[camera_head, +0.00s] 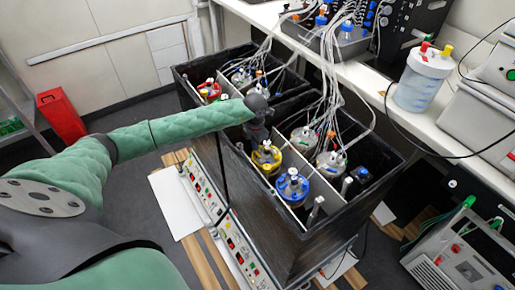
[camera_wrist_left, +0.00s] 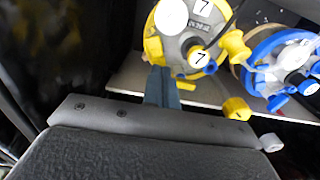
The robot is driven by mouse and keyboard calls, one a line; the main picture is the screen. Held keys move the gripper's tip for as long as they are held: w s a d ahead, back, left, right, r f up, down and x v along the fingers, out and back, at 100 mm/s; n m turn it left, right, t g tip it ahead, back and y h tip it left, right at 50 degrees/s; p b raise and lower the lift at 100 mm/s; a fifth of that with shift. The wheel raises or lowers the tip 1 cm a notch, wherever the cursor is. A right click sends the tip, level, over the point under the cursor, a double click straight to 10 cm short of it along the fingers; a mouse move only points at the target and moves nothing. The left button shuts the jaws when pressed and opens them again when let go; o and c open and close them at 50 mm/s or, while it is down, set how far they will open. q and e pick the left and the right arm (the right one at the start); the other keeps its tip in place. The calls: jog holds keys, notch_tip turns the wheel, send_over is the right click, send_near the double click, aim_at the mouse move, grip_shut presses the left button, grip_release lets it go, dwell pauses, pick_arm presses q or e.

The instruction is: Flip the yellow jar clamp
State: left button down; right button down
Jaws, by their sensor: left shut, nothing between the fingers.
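The yellow jar (camera_head: 266,157) stands in a front compartment of the black box, with a yellow lid ring and tubing above it. In the left wrist view its yellow lid (camera_wrist_left: 154,47) fills the top middle, with labels reading 7. A yellow clamp-like piece (camera_wrist_left: 235,45) sits at the lid's right side. A yellow piece marked 1 (camera_wrist_left: 237,108) shows lower down. My left gripper (camera_head: 261,134) is above and just behind the yellow jar. In the left wrist view its shut fingers (camera_wrist_left: 161,76) point to the lid's lower-left edge; contact cannot be told. My right gripper is out of view.
A blue-lidded jar (camera_head: 292,187) stands close to the right of the yellow one. A red-lidded jar (camera_head: 209,91) is in the far-left compartment. White tubes hang over the black box (camera_head: 366,204). Its walls and dividers rise around the jars.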

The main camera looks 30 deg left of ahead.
pick_arm(q)
jog(key=shift+r+p, duration=0.7)
jog(key=shift+r, duration=1.95)
